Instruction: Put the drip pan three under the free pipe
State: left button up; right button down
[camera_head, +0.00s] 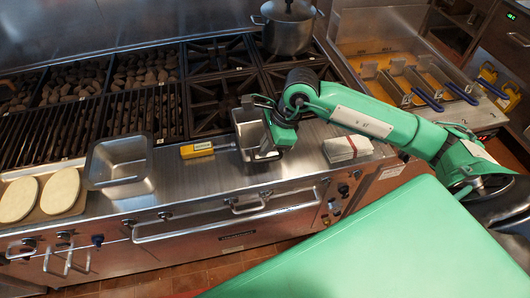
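Two open metal pans are on the steel counter in the head view. A wide, square one (121,176) stands left of centre, and a smaller, narrower one (247,132) is at the middle. No number shows on either, so I cannot tell which is drip pan three. My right gripper (262,107) is at the right side and far rim of the smaller pan. The green hand hides part of this pan and the finger gap, so a grip is not clear. My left gripper is out of view. I cannot make out a free pipe.
A yellow-handled scraper (197,149) lies between the pans. A stack of pale sheets (347,148) is at the right. Two oval pale pieces (60,191) lie at the left. Behind are grill grates (85,130), burners and a lidded pot (288,27); fryer baskets (418,85) stand at the right.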

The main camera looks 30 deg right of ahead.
jog(key=shift+f+p, duration=0.45)
jog(key=shift+f, duration=1.65)
jog(key=c, duration=1.7)
grip_release()
jog(key=shift+r, duration=0.25)
jog(key=b+v, duration=0.3)
jog(key=v, duration=0.8)
jog(key=shift+d+r+b, duration=0.1)
jog(key=shift+r+b, duration=0.25)
